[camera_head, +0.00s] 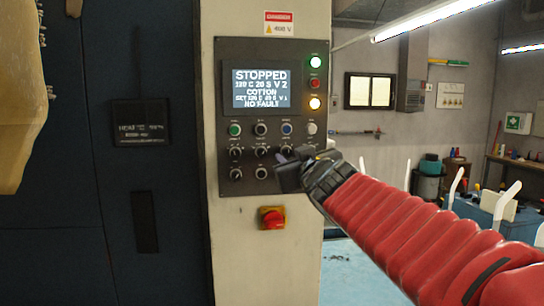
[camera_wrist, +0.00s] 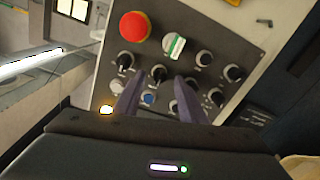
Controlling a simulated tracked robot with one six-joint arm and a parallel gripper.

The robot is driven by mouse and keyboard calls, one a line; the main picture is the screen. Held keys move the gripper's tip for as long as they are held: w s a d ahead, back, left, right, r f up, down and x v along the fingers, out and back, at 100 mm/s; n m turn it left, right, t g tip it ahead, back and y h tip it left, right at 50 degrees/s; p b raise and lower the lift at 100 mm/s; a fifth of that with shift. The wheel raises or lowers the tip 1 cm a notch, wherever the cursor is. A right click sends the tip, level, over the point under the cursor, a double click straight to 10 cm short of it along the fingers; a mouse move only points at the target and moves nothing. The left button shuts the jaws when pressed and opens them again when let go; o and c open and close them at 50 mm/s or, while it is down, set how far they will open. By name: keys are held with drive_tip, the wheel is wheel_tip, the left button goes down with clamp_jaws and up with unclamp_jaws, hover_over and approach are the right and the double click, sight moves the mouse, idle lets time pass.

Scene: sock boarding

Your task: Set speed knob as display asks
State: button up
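The control panel (camera_head: 224,112) is on a pale machine column. Its display (camera_head: 261,89) reads STOPPED, a line that looks like "120 C 20 S V 2", COTTON, a blurred SET line that seems to end in V 1, and NO FAULT. My gripper (camera_head: 288,164) is at the panel's lower right and hides some controls there. In the wrist view my gripper (camera_wrist: 158,90) has its two fingers apart, one on each side of a black knob (camera_wrist: 158,74). I cannot tell whether they touch it. Knob labels are too small to read.
Other black knobs (camera_wrist: 125,61) (camera_wrist: 203,58) sit close by. A green-and-white selector (camera_wrist: 174,46) and a red mushroom button (camera_wrist: 134,27) are also near the fingers.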

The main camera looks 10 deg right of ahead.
drive_tip(key=shift+w, duration=1.05)
clamp_jaws()
